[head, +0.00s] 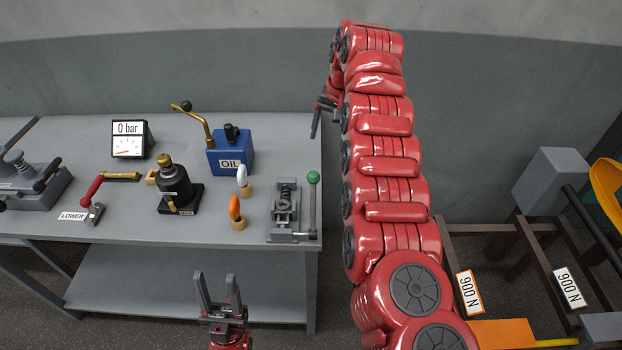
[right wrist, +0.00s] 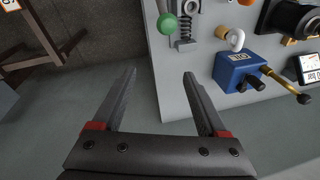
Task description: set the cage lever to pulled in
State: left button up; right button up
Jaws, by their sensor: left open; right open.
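A lever with a green knob (head: 313,178) stands upright on a grey base plate (head: 289,237) at the right end of the bench, beside a coil-spring mechanism (head: 286,203). No label naming it the cage lever is readable. In the right wrist view the green knob (right wrist: 167,24) is at the top, beyond the fingertips. My right gripper (head: 322,116) is open and empty near the bench's back right corner, apart from the lever. Its open fingers also show in the right wrist view (right wrist: 159,74). My left gripper (head: 218,292) is open and empty in front of the bench.
The bench (head: 235,270) also carries a blue OIL box (head: 231,158) with a brass lever, white and orange rings, a black pump (head: 176,187), a gauge (head: 130,139) and a red-handled LOWER lever (head: 93,190). My right arm crosses the view. Weights on a frame stand right.

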jog(key=s+r+g, duration=0.2)
jog(key=s, duration=0.1)
jog(key=p, duration=0.6)
send_near(313, 206)
jog(key=w+a+f, duration=0.2)
jog(key=w+f, duration=0.2)
jog(key=f, duration=0.3)
jog(key=shift+w, duration=0.35)
jog(key=shift+c, duration=0.3)
grip_shut()
jog(key=shift+r, duration=0.1)
